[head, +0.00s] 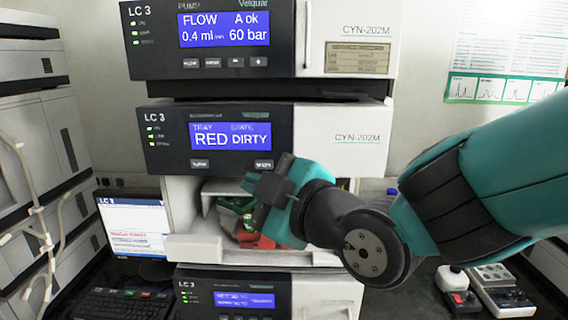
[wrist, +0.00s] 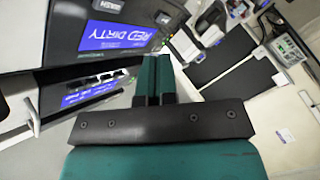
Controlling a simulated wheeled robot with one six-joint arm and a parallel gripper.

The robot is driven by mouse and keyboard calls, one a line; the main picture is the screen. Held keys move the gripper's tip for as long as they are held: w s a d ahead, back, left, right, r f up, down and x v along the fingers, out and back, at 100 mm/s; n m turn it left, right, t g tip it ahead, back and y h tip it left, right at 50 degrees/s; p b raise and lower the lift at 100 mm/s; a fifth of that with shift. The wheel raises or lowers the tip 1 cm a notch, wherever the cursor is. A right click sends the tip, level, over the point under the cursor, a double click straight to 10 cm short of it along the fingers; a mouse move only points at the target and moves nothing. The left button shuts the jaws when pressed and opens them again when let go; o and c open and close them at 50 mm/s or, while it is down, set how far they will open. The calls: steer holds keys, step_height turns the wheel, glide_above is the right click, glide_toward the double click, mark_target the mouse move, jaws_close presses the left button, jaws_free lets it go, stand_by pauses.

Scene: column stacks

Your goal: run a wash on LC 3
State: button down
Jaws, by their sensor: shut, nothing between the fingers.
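The LC 3 sampler module (head: 330,165) is the second unit in the middle stack. Its blue display (head: 230,136) reads tray RED, state DIRTY. Two small buttons sit below it, left button (head: 200,164) and right button (head: 263,164); their labels are too small to read surely. Below, an open bay holds a red tray (head: 250,239) with green items, partly hidden by my gripper. My gripper (head: 248,182) is shut and empty, in front of the bay just under the right button. In the wrist view its fingers (wrist: 155,72) are together, near a panel reading RED DIRTY.
The LC 3 pump module (head: 350,50) above shows flow 0.4, A ok, 60 bar. Another LC 3 module (head: 320,295) stands below. A monitor (head: 135,225) and keyboard (head: 120,303) are at left. Small devices (head: 490,285) lie at right, beyond my arm.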

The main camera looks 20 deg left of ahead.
mark_target(264, 164)
steer(key=shift+w+a+b, duration=0.2)
steer(key=shift+w, duration=0.55)
steer(key=shift+w+a+b, duration=0.15)
steer(key=shift+w, duration=0.65)
steer(key=shift+w+a+b, duration=0.2)
steer(key=shift+w, duration=0.55)
steer(key=shift+w+a+b, duration=0.15)
steer(key=shift+w+b, duration=0.2)
steer(key=shift+b, duration=0.15)
steer(key=shift+w+b, duration=0.3)
steer(key=shift+w, duration=0.1)
stand_by(0.7)
steer(key=shift+s, duration=0.1)
steer(key=shift+s+b, duration=0.5)
steer(key=shift+s, duration=0.2)
